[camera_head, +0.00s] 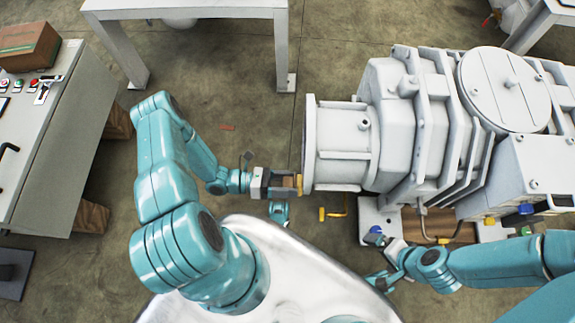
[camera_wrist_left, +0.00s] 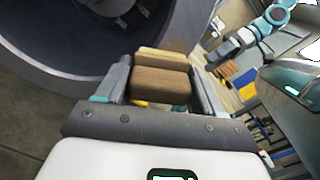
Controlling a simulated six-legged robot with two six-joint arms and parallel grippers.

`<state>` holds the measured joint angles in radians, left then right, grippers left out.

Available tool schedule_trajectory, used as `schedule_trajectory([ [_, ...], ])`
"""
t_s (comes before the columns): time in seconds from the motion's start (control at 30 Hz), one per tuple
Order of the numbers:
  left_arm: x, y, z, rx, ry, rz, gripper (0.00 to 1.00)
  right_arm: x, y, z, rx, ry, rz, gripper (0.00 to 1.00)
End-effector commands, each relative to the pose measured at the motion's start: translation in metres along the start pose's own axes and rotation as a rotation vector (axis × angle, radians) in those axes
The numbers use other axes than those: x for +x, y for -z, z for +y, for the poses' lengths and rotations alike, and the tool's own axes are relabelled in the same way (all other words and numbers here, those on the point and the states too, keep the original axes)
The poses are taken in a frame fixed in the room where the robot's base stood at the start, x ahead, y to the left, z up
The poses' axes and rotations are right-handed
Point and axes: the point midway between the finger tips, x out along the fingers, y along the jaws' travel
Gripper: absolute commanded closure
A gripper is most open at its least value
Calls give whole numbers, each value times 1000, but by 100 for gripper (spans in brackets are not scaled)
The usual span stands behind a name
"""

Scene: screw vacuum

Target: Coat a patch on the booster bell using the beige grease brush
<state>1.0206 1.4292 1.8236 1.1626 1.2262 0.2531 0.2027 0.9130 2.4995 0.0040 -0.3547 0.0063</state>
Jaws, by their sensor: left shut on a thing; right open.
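The booster bell (camera_head: 309,135) is the grey flanged mouth at the left end of the large machine. In the left wrist view its round rim (camera_wrist_left: 95,80) and dark inside fill the upper left. My left gripper (camera_head: 285,184) is shut on the grease brush, a brown block with a beige edge (camera_wrist_left: 160,80). The brush's tip (camera_head: 299,184) is close to the lower part of the bell's rim; I cannot tell whether it touches. My right gripper (camera_head: 378,258) is open and low, below the machine's front left, apart from the bell.
The grey machine body (camera_head: 420,120) fills the upper right. A control bench (camera_head: 50,150) with buttons and a cardboard box (camera_head: 27,46) stands at the left. A grey table (camera_head: 185,8) is at the top. Yellow fittings (camera_head: 332,214) show below the bell. The floor left of the bell is mostly clear.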

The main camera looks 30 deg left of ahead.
Motion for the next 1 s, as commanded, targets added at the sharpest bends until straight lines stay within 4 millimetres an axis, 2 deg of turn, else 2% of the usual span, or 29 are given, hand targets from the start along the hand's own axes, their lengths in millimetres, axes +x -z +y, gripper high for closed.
schedule_trajectory([
  [0.13,2,-6,12,0,2,-2,56,7,0,2,0,0,0,0],
  [0.2,2,-9,14,-1,1,-2,61,7,0,3,0,0,0,0],
  [0.47,0,-21,6,-3,2,-3,61,-4,0,-2,0,0,0,0],
  [1.0,0,1,-26,-4,1,-2,61,-14,0,-5,0,0,0,0],
])
